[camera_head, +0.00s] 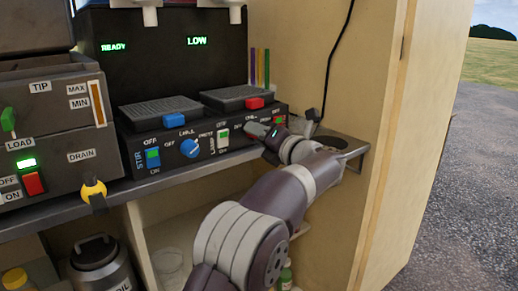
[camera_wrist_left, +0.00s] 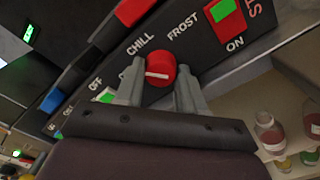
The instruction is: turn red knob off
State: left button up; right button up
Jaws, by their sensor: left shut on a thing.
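The red knob (camera_wrist_left: 161,76) is on the dark front panel (camera_wrist_left: 208,55) in the left wrist view. Its white line lies nearly level across its face. The labels OFF, CHILL and FROST are printed around it; which one the line marks is hard to tell. My left gripper (camera_wrist_left: 157,84) has a finger on each side of the knob and is shut on it. In the head view my left gripper (camera_head: 270,138) is at the right part of the panel and hides the knob. My right gripper is in neither view.
A red and green switch (camera_wrist_left: 226,15) is close beside the knob. A blue knob (camera_head: 190,148) and a blue and green switch (camera_head: 152,159) are further left on the panel. A metal shelf edge (camera_head: 215,160) runs below. A wooden wall (camera_head: 375,120) stands at the right.

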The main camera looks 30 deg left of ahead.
pick_arm(q)
jog(key=shift+f+n+b, duration=0.15)
jog(key=shift+n+b, duration=1.6)
jog(key=shift+n, duration=0.25)
jog(key=o, duration=1)
jog(key=shift+d, duration=0.1)
